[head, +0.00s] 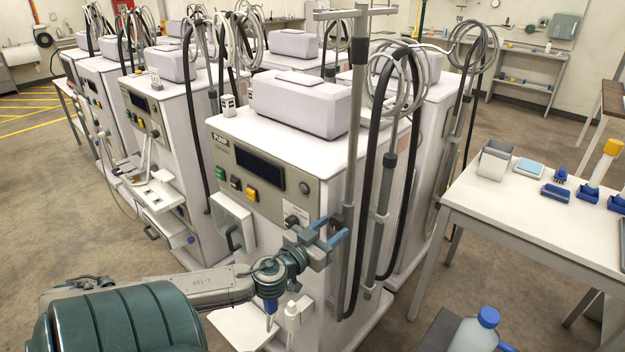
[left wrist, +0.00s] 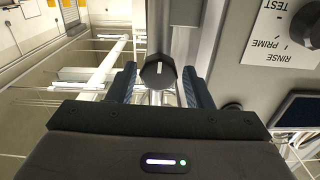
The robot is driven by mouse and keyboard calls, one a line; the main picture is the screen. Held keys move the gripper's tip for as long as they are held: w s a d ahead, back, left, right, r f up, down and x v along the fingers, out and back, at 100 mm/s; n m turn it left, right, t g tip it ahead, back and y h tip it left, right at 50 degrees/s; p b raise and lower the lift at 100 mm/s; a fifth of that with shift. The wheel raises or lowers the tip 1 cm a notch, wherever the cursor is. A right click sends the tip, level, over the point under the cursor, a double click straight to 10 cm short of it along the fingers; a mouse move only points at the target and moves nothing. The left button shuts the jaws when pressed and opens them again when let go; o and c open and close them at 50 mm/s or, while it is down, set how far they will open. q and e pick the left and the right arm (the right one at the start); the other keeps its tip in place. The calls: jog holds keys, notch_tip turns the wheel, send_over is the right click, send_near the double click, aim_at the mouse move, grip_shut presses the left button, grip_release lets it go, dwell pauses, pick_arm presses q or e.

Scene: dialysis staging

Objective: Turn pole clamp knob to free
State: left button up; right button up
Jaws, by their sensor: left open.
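The pole clamp knob (left wrist: 158,72) is dark and faceted, with a short white mark that stands nearly upright in the left wrist view. It sits in front of the grey pole (head: 354,130) on the nearest dialysis machine (head: 285,185). My left gripper (head: 333,231) is open, its blue fingers pointing at the pole. In the left wrist view the fingers stand one on each side of the knob, with gaps on both sides. I cannot tell how deep the knob lies between them. In the head view the gripper largely hides the knob. My right gripper is out of view.
A black hose (head: 375,180) and coiled tubing (head: 398,85) hang close to the right of the pole. The machine's control panel (head: 258,175) is left of the gripper. A white table (head: 500,205) with supplies stands at right. A blue-capped bottle (head: 478,332) is in front.

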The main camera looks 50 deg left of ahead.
pick_arm(q)
jog(key=s+d+p, duration=0.1)
jog(key=s, duration=0.8)
jog(key=shift+s, duration=0.3)
dwell(0.3)
